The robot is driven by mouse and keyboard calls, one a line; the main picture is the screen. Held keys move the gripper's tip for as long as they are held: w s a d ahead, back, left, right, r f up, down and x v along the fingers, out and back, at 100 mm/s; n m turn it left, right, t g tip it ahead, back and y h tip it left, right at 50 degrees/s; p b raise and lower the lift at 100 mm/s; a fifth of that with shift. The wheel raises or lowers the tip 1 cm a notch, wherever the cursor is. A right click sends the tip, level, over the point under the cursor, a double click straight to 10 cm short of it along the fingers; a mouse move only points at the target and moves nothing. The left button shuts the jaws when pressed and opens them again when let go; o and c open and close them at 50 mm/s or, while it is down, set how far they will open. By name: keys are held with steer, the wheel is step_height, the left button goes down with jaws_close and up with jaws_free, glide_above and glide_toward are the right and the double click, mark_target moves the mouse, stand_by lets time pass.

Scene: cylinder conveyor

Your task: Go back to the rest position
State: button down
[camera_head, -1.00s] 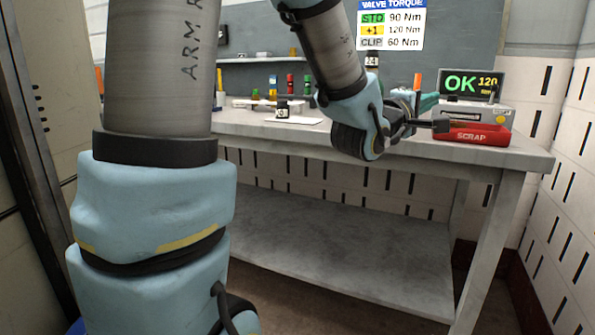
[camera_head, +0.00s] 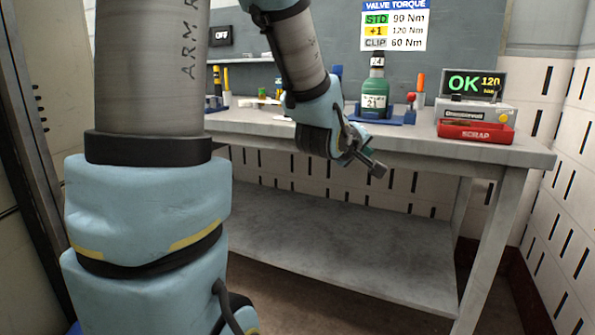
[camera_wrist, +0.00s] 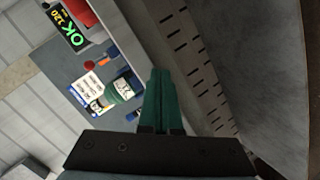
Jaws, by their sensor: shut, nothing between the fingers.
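My gripper (camera_head: 376,169) hangs just in front of the workbench's front edge, pointing down and to the right. In the wrist view its green fingers (camera_wrist: 161,100) are together with nothing between them. The grey workbench (camera_head: 480,152) stands behind it. A green gas cylinder (camera_head: 375,90) labelled 21 stands upright in a blue holder (camera_head: 402,118) on the bench; it also shows in the wrist view (camera_wrist: 122,90), apart from my fingers.
A red SCRAP tray (camera_head: 476,134) lies at the bench's right, before a display box (camera_head: 480,112) reading OK 120. Orange and red-tipped tools (camera_head: 415,98) stand beside the cylinder. A valve torque sign (camera_head: 393,25) hangs behind. The lower shelf (camera_head: 300,235) is empty.

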steer(key=s+a+f+m+g+y, duration=0.3)
steer(key=s+a+f+g+y, duration=0.25)
steer(key=a, duration=0.55)
steer(key=s+a+f+m+g+y, duration=0.2)
steer(key=s+a+f+m+g, duration=0.15)
steer(key=s+a+f, duration=0.5)
step_height(320, 180, up, 20)
steer(key=a+g+p, duration=0.1)
steer(key=a+p, duration=0.1)
steer(key=p, duration=1.8)
steer(key=shift+a+f, duration=0.15)
steer(key=shift+a, duration=0.05)
